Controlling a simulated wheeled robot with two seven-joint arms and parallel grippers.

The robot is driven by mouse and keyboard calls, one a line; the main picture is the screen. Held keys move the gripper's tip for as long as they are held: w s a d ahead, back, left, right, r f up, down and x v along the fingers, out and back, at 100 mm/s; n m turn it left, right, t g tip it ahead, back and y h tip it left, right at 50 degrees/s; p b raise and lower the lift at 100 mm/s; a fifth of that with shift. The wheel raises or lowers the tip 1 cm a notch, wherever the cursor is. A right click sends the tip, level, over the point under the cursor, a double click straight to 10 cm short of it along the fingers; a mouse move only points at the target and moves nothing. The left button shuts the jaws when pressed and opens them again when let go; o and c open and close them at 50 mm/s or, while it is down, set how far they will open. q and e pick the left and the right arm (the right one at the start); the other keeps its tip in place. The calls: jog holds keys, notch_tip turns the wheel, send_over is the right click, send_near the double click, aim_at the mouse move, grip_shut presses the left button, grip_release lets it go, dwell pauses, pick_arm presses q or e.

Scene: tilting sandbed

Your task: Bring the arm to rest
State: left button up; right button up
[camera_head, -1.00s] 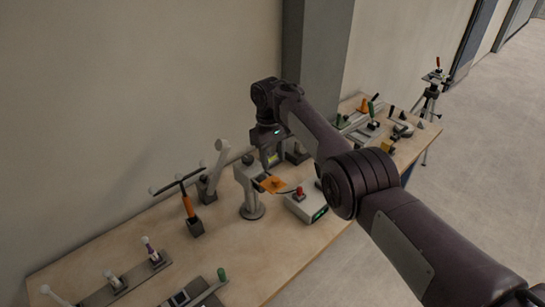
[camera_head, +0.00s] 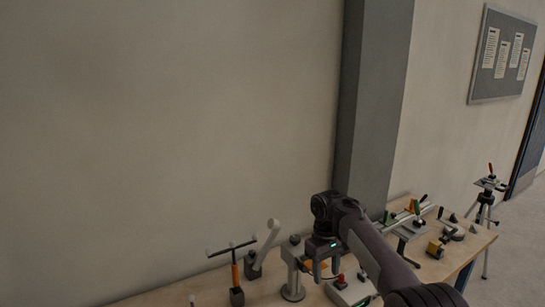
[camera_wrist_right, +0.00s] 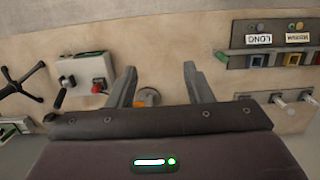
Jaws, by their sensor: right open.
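My right arm comes in from the lower right in the head view. Its gripper (camera_head: 318,268) hangs over the bench, just right of a pale post on a round base (camera_head: 292,280). In the right wrist view the two fingers of the right gripper (camera_wrist_right: 158,85) stand wide apart. A small orange piece (camera_wrist_right: 147,98) shows between and beyond them, partly hidden by the gripper body. I see nothing held. My left arm and gripper are not in view.
A box with a red knob (camera_head: 341,283) stands close to the gripper's right. A T-handled tool (camera_head: 235,272) and a pale lever (camera_head: 268,245) are to the left. Clamps and handles crowd the bench's right end, by a grey pillar (camera_head: 374,100). A tripod (camera_head: 487,195) stands beyond.

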jog(key=s+d+f+m+b, duration=0.1)
jog(key=s+f+b, duration=0.35)
jog(key=f, duration=1.05)
jog(key=s+d+f+m+y+b, duration=0.1)
jog(key=s+f, duration=0.7)
jog(key=f, duration=0.8)
jog(key=s+d+f+m+b, duration=0.15)
jog(key=s+f, duration=0.55)
jog(key=f, duration=0.8)
pick_arm(q)
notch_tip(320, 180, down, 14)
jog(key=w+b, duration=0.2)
jog(key=b, duration=0.5)
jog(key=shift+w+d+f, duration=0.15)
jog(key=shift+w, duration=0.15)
pick_arm(e)
jog(key=s+d+f, duration=0.1)
jog(key=s+f, duration=0.7)
jog(key=s, duration=0.5)
jog(key=s+d+f+t, duration=0.1)
jog(key=s+d+f, duration=0.1)
jog(key=s+f, duration=0.5)
jog(key=s+d+f+t, duration=0.1)
jog(key=s+f, duration=0.7)
jog(key=s, duration=1.1)
jog(key=shift+s+d+f, duration=0.3)
jog(key=shift+d+f, duration=0.05)
jog(key=shift+d, duration=0.2)
jog(key=shift+c, duration=0.3)
